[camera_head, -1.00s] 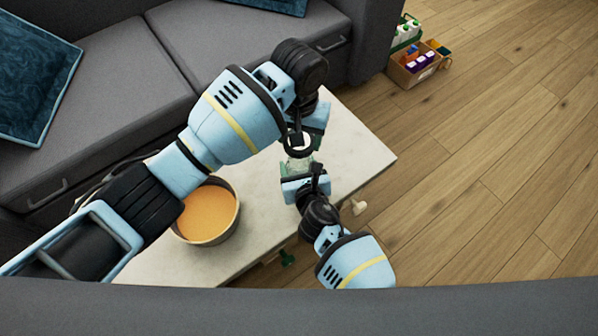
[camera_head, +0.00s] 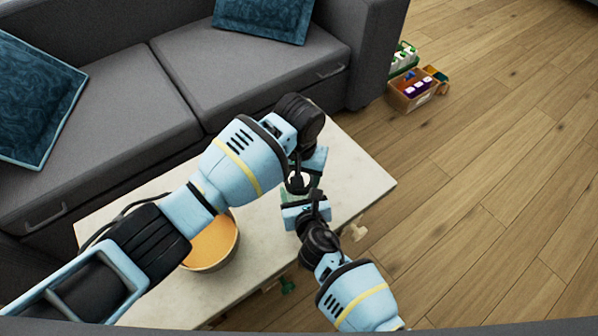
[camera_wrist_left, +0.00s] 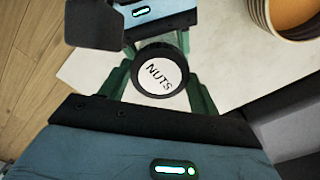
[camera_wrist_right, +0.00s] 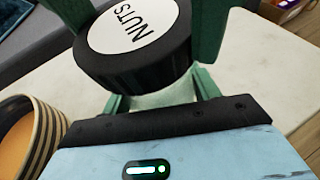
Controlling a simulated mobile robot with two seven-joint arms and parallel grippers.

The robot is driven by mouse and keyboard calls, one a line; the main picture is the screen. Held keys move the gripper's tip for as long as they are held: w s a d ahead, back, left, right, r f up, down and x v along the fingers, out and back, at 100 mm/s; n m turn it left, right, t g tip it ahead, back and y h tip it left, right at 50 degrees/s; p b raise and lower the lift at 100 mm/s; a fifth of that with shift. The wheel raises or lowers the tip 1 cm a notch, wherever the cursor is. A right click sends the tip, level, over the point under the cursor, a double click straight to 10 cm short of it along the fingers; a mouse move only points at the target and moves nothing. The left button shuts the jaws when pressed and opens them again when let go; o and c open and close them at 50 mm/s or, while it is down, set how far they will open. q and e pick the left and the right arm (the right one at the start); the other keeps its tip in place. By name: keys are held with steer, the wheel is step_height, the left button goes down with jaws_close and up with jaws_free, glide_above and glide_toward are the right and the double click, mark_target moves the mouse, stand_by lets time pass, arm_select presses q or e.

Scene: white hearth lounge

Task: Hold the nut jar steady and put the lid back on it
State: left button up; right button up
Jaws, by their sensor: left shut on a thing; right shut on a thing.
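The black lid with a white NUTS label (camera_wrist_left: 160,72) is between the green fingers of my left gripper (camera_head: 307,172), which is shut on it. In the right wrist view the lid (camera_wrist_right: 133,38) shows large, with its label face up. My right gripper (camera_head: 305,202) is shut on the clear glass jar (camera_wrist_right: 165,96), just below the lid and mostly hidden by it and the fingers. The two grippers face each other closely over the table. I cannot tell whether the lid touches the jar's rim.
A pale stone-topped table (camera_head: 360,172) lies under the arms. A striped bowl with orange contents (camera_head: 214,244) stands on it, partly behind my left arm. A grey sofa (camera_head: 130,110) runs along the back. A box of small items (camera_head: 412,97) sits on the wooden floor.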

stand_by(0.3)
arm_select(q)
steer(key=shift+f, duration=0.9)
steer(key=shift+f, duration=0.55)
steer(key=o, duration=0.6)
arm_select(e)
jaws_close()
arm_select(q)
steer(key=o, duration=0.3)
steer(key=shift+o, duration=0.2)
steer(key=shift+r, duration=0.1)
steer(key=shift+r, duration=2.2)
steer(key=shift+c, duration=0.4)
